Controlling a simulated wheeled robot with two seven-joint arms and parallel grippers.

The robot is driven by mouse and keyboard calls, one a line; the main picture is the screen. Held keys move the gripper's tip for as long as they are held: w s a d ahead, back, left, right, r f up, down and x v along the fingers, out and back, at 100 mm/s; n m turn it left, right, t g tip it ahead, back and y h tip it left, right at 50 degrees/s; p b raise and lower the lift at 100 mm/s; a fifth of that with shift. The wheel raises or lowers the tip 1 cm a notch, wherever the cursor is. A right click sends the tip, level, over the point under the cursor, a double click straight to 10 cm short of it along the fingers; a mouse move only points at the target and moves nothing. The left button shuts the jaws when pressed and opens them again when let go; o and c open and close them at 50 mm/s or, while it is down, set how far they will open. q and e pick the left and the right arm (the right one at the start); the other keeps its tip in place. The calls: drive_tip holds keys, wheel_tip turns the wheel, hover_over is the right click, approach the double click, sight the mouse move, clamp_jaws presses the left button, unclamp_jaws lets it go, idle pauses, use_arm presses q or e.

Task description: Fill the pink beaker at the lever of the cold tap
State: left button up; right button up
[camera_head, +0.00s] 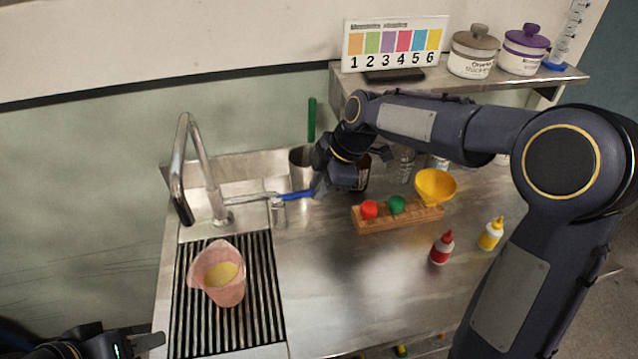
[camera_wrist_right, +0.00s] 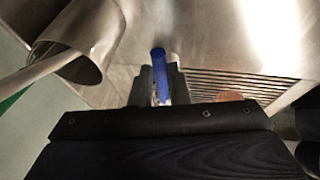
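The pink beaker (camera_head: 226,292) stands upright on the slatted drain grate, with something pale yellow inside. The tap (camera_head: 205,160) stands behind it, its spout end above and behind the beaker; I see no water stream. The tap's blue lever (camera_head: 297,195) points right, toward my right gripper (camera_head: 316,187). In the right wrist view the blue lever (camera_wrist_right: 158,62) lies between the two close-set fingers of my right gripper (camera_wrist_right: 160,80), which looks shut on it. My left gripper (camera_head: 150,341) is at the lower left, apart from the beaker; its opening is not clear.
A metal pot (camera_head: 300,160) stands behind the lever. A wooden rack (camera_head: 398,215) with red and green items, a yellow bowl (camera_head: 435,184), and red (camera_head: 441,248) and yellow (camera_head: 491,234) bottles stand to the right. The steel counter (camera_head: 335,290) is clear in front.

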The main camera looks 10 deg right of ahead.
clamp_jaws()
drive_tip(key=shift+s+m+b, duration=0.5)
drive_tip(key=shift+m, duration=0.1)
drive_tip(key=o, duration=0.5)
unclamp_jaws()
drive_tip(key=shift+v, duration=3.9)
